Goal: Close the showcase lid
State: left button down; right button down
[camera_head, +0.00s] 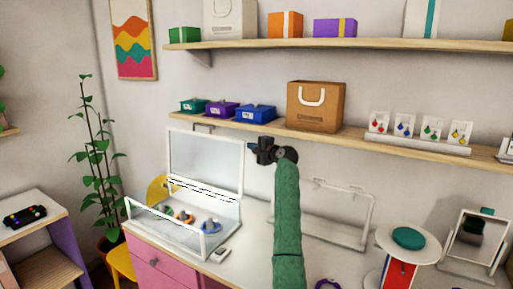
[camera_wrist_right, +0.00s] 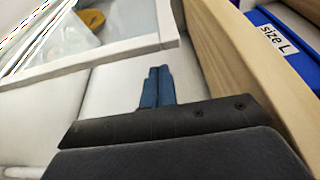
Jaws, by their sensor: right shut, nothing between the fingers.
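The showcase (camera_head: 165,238) is a clear box with pale edges on the desk at lower left, holding several small coloured items. Its lid (camera_head: 205,162), a clear panel in a white frame, stands raised at the back, tilted near upright. My right gripper (camera_head: 254,149) is beside the lid's upper right corner, with its fingers pointing left. In the right wrist view its blue fingers (camera_wrist_right: 158,86) are shut and empty, and the lid's white frame (camera_wrist_right: 110,50) lies just ahead of them. I cannot tell whether they touch. My left gripper is not in view.
A wooden shelf (camera_head: 350,142) with small boxes, a paper bag (camera_head: 315,107) and earring cards runs close behind and above my right gripper. A clear rack (camera_head: 325,222) and a round white stand (camera_head: 408,243) are on the desk to the right. A plant (camera_head: 95,160) is at left.

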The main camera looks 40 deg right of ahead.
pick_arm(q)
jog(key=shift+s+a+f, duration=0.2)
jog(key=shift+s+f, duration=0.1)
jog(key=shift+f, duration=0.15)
pick_arm(e)
jog(key=shift+s+a+r, duration=0.1)
jog(key=shift+s+a, duration=0.1)
jog(key=shift+a, duration=0.3)
jog(key=shift+s+a+r, duration=0.1)
jog(key=shift+s+a, duration=0.1)
jog(key=shift+a, duration=0.25)
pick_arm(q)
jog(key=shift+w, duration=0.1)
pick_arm(e)
jog(key=shift+a+f, duration=0.1)
